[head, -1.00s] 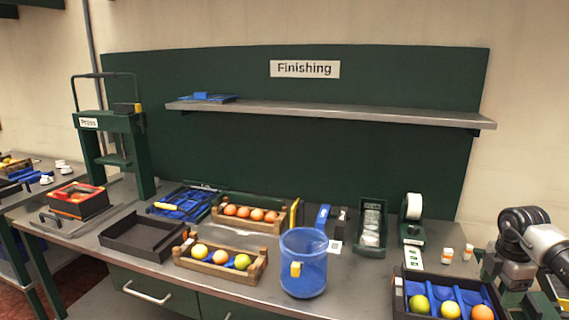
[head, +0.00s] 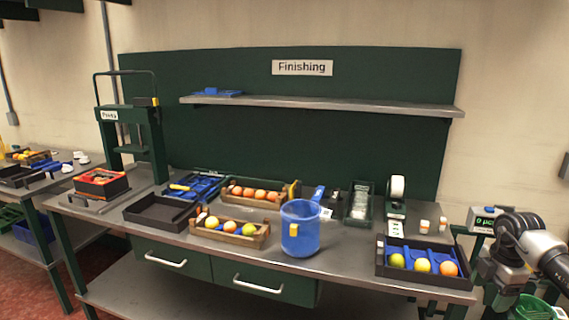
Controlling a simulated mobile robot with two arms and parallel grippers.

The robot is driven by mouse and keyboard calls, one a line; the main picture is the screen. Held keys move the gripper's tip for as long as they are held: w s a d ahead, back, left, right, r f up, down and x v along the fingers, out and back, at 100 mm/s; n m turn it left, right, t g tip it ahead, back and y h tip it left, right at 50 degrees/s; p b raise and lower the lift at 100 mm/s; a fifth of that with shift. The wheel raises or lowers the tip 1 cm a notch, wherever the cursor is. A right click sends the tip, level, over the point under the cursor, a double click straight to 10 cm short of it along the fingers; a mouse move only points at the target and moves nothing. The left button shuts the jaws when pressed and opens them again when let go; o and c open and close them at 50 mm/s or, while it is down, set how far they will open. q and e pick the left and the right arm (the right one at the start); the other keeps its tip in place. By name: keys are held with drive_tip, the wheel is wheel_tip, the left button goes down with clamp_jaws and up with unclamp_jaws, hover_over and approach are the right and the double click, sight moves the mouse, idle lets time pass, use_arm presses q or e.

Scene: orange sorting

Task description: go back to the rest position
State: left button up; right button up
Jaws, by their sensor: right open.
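My right gripper (head: 500,284) is at the lower right edge of the head view, below the dark wrist joint and white link of my right arm. It is open and no object shows in it. It is just right of the black tray (head: 420,277) at the right end of the bench, and the wrist partly overlaps what is behind it. My left gripper is not in view.
The bench (head: 350,262) holds a blue jug (head: 301,236), a wooden crate of fruit (head: 222,238), a second crate (head: 254,202), an empty black tray (head: 160,213) and a press (head: 130,130). A scale display (head: 485,220) stands behind my right arm.

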drive_tip(key=w+a+f+n+t+y, duration=0.25)
drive_tip(key=a+f+y, duration=0.65)
drive_tip(key=a+f, duration=0.8)
drive_tip(key=s+a+f+m+t, duration=0.2)
drive_tip(key=f+m+t, duration=0.1)
drive_tip(key=f, duration=0.3)
drive_tip(key=s+a+f+m+t, duration=0.1)
drive_tip(key=a+f+m+t, duration=0.15)
drive_tip(key=f, duration=0.25)
drive_tip(key=s+d+f+m+h, duration=0.2)
drive_tip(key=s+f+m+h, duration=0.7)
drive_tip(key=s+f, duration=1.35)
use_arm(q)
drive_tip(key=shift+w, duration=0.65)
use_arm(e)
drive_tip(key=s+a+f+m+g, duration=0.1)
drive_tip(key=s+f+m+g, duration=0.1)
drive_tip(key=s, duration=1.1)
drive_tip(key=s+a+f+m+g, duration=0.1)
drive_tip(key=s+f+g, duration=0.3)
drive_tip(key=s, duration=0.9)
drive_tip(key=shift+s+a+f+m+g+h, duration=0.15)
drive_tip(key=shift+a+f+m+g+h, duration=0.2)
drive_tip(key=shift+a+g, duration=0.25)
